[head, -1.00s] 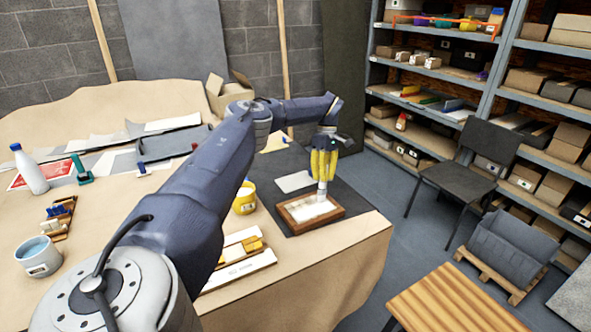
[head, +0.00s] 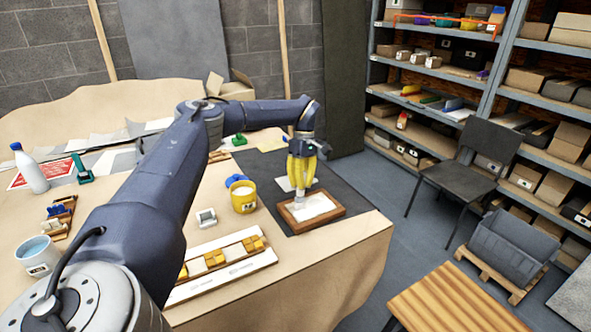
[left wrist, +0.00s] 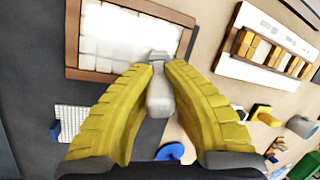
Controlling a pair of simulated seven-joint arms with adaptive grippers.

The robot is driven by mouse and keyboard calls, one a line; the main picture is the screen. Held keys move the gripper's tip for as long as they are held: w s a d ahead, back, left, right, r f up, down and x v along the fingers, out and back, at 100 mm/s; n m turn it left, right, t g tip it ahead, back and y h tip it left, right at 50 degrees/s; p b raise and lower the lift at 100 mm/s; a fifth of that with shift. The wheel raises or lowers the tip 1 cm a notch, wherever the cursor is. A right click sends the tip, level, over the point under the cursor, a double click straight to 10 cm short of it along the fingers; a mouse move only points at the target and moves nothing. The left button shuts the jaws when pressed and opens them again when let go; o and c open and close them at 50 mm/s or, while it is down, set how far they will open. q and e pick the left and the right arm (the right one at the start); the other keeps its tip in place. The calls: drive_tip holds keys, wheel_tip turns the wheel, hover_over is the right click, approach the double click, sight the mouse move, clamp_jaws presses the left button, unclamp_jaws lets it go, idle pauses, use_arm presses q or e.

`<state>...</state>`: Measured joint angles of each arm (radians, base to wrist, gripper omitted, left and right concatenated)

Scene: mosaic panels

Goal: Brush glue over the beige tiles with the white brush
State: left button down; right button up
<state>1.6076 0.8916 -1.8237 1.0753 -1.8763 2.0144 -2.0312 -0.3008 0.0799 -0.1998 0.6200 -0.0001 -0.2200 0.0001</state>
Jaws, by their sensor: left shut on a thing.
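A wood-framed panel (head: 338,213) lies on a dark mat on the table; it also shows in the left wrist view (left wrist: 80,73). Pale tiles (head: 315,206) fill it, off-white in the left wrist view (left wrist: 115,40). My left gripper (head: 301,186), with yellow fingers, is shut on the white brush (left wrist: 159,95). The brush points down at the left part of the panel, its tip by the frame's edge. I cannot tell whether the tip touches the tiles. Glue on the tiles cannot be made out. My right gripper is not in view.
A white cup (head: 38,260) and white bottle (head: 28,172) are at far left. The table edge is close right of the panel.

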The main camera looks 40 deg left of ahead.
use_arm(q)
drive_tip(key=shift+s+a+r, duration=0.1)
drive_tip(key=shift+s+a, duration=0.15)
drive_tip(key=shift+s, duration=0.4)
drive_tip(key=shift+r, duration=3.9)
drive_tip(key=shift+f, duration=0.1)
